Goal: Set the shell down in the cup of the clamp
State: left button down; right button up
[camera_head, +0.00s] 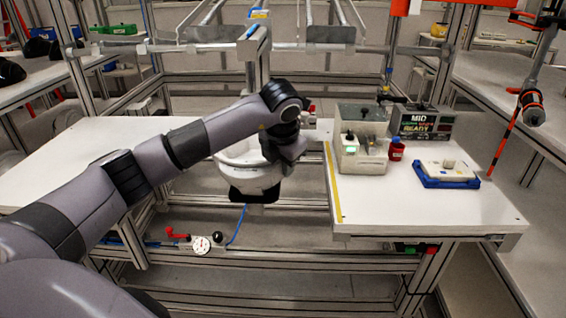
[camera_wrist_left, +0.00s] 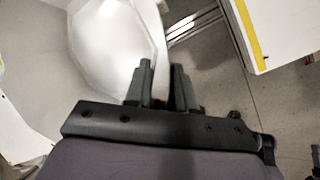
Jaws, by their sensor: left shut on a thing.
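The white helmet shell (camera_head: 236,153) is in the middle of the head view, in the gap between the two white tables. In the left wrist view the shell (camera_wrist_left: 100,45) fills the upper left, its rim coming down to my fingers. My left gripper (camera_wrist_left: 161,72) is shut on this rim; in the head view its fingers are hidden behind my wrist. A black cup-like part (camera_head: 256,191), which looks like the clamp's cup, shows directly under the shell. I cannot tell whether the shell touches it. My right gripper is not in view.
The left table (camera_head: 60,165) looks largely clear. A gauge (camera_head: 201,245) and red handle sit below.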

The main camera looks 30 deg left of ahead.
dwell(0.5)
pick_arm(q)
jog(key=shift+f, duration=0.2)
jog(key=c, duration=1)
grip_release()
jog(key=shift+o, duration=0.7)
jog(key=v, duration=0.7)
jog(key=shift+b, duration=0.3)
jog(key=shift+r, duration=0.1)
